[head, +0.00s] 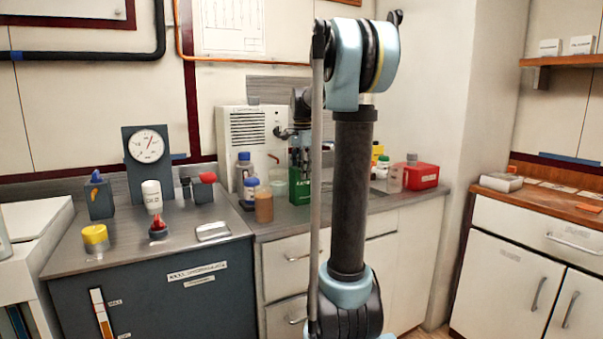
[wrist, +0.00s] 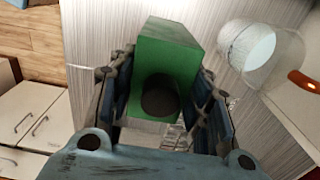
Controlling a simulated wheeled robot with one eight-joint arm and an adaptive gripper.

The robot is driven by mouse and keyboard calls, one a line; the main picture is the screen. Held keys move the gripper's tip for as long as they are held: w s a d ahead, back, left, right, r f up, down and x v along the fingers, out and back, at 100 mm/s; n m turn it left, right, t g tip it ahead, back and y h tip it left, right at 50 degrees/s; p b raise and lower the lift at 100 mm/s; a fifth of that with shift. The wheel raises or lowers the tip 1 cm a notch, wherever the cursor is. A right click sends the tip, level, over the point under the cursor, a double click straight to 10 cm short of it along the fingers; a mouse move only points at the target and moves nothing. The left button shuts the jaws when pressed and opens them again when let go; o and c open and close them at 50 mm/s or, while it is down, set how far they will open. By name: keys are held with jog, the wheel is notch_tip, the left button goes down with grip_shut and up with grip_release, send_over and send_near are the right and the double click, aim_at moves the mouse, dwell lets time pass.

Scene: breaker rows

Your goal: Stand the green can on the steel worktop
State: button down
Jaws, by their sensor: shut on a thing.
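The green can (head: 299,190) is box-shaped and looks upright over the grey counter, partly behind my arm in the head view. My gripper (wrist: 165,98) is shut on it, with a finger on each side. The steel worktop (head: 190,252) is the grey top of the dark cabinet at the left, apart from the can.
Bottles (head: 264,207) stand left of the can, and a red container (head: 420,176) stands right. A glass beaker (wrist: 262,48) is close beside my gripper.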

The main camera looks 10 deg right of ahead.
jog(key=c, duration=0.8)
grip_release()
jog(key=shift+c, duration=0.2)
notch_tip(320, 180, up, 12)
jog(key=shift+r, duration=0.1)
jog(key=s+f+n+t, duration=0.2)
jog(key=s+f+n, duration=1.2)
jog(key=s+f, duration=2.1)
jog(key=shift+a+n, duration=0.3)
jog(key=shift+a, duration=0.05)
